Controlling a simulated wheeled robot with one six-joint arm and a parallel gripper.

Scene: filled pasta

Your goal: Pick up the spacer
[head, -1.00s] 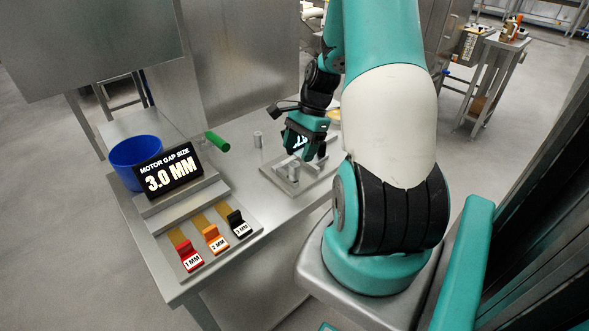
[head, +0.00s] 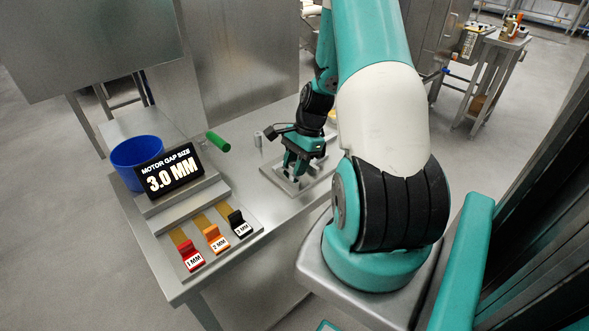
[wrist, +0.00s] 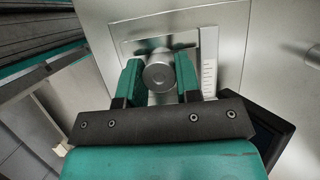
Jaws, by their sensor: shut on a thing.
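Three labelled tabs, which look like the spacers, lie in slots on the tray at the front of the bench: red 1 MM (head: 191,256), orange 2 MM (head: 216,239) and black 3 MM (head: 239,223). The display (head: 169,172) reads motor gap size 3.0 MM. My gripper (head: 293,176) is away from the tabs, down at the metal fixture plate (head: 272,180). In the wrist view my gripper (wrist: 159,82) is shut on a round metal cylinder (wrist: 159,77), with a finger on each side. Whether the cylinder is still seated on the plate is unclear.
A blue bowl (head: 134,158) stands behind the display. A green cylinder (head: 217,142) and a small grey metal cylinder (head: 258,139) stand toward the back. A ruler-like scale (wrist: 209,62) lies beside the fingers. The bench between tray and fixture is clear.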

